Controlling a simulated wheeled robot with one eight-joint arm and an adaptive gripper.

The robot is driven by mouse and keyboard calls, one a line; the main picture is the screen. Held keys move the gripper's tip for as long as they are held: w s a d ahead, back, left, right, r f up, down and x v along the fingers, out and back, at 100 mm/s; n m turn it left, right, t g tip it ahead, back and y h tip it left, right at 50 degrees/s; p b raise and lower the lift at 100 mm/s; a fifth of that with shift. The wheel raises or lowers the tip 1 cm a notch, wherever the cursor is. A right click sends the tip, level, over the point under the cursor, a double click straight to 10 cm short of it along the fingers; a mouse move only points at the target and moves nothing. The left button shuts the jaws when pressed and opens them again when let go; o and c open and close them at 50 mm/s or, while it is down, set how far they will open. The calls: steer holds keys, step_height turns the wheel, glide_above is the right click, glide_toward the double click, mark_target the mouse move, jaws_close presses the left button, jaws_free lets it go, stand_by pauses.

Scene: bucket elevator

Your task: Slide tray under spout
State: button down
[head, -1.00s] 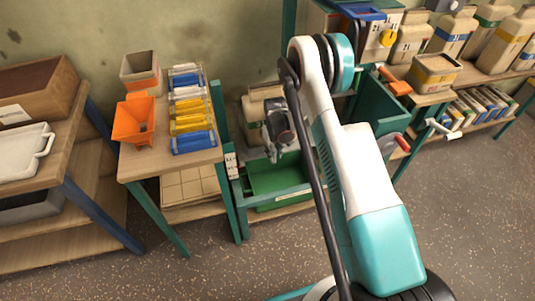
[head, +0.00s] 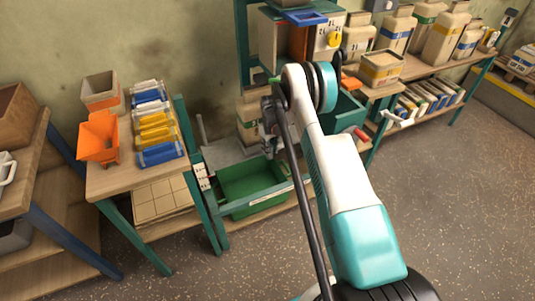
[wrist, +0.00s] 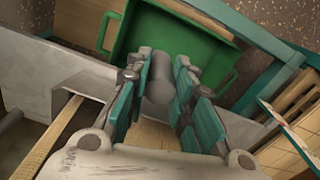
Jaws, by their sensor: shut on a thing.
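The green tray (head: 238,178) sits low inside the teal frame, with its open top up. In the wrist view, the tray (wrist: 197,48) lies beyond my fingers, with a handle at each end. My gripper (head: 270,150) is at the tray's back edge in the head view. In the wrist view, my gripper (wrist: 163,65) is closed on a grey round peg (wrist: 160,85) between its teal finger pads. I cannot tell whether the peg is fixed to the tray. I cannot clearly pick out the spout; my arm hides part of the machine.
A pale container (head: 248,122) is behind the gripper. The speckled floor in front is clear.

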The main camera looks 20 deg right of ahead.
steer(key=shift+s+d, duration=0.15)
steer(key=shift+d, duration=0.05)
steer(key=c, duration=1.4)
jaws_free()
steer(key=shift+o, duration=0.2)
